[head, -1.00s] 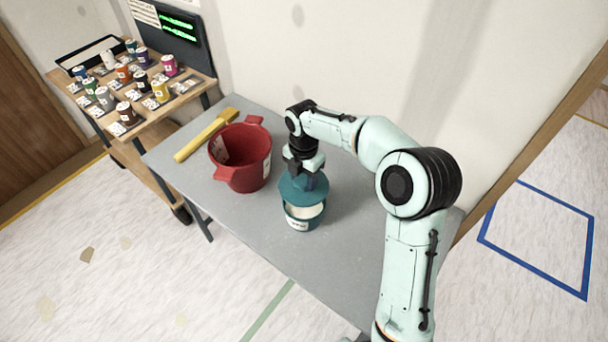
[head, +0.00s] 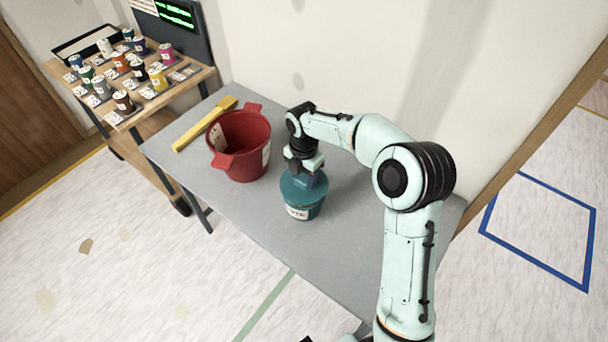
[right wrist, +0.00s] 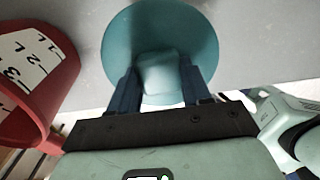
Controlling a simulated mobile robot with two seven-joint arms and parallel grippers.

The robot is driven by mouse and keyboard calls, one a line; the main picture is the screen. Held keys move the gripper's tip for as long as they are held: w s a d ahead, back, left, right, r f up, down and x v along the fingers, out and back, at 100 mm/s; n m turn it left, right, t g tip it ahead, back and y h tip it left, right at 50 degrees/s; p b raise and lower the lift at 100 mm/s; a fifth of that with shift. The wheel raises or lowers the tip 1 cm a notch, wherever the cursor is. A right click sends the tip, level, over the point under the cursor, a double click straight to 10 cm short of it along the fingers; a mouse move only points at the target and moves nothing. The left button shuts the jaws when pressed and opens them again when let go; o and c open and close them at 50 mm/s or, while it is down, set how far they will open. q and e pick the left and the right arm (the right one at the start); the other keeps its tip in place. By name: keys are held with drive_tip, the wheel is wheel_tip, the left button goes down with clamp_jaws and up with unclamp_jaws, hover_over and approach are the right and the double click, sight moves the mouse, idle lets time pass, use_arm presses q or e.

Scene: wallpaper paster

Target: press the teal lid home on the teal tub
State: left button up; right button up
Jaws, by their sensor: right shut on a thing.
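The teal tub (head: 303,211) stands upright on the grey table, with a pale label on its front. The teal lid (head: 290,188) covers its top in the head view, and I cannot tell whether it is fully seated. My right gripper (head: 307,172) is above the tub, shut on the lid's raised knob. In the right wrist view the round lid (right wrist: 200,40) fills the upper middle, and the fingers (right wrist: 160,88) stand on either side of a pale teal knob (right wrist: 160,75). The lid hides the tub in that view. My left gripper is not in view.
A red bucket (head: 240,145) with side handles stands left of the tub, also close in the right wrist view (right wrist: 35,85). A yellow bar (head: 205,124) lies behind it. The grey table (head: 345,250) is bare in front. A wooden cart (head: 150,105) holds several small cans.

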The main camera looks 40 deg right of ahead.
sight(304, 177)
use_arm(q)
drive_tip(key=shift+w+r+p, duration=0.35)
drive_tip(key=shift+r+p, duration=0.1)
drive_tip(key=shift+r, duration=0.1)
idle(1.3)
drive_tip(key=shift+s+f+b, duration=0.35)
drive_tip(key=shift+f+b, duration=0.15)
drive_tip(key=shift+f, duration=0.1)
use_arm(e)
drive_tip(key=shift+f, duration=1.15)
drive_tip(key=o, duration=1.1)
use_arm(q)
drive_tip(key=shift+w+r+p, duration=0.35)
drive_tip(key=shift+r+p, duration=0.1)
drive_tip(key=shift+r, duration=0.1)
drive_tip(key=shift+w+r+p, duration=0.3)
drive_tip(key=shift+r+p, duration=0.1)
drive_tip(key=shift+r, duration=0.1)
use_arm(e)
wheel_tip(304, 177, up, 13)
drive_tip(key=shift+r, duration=0.2)
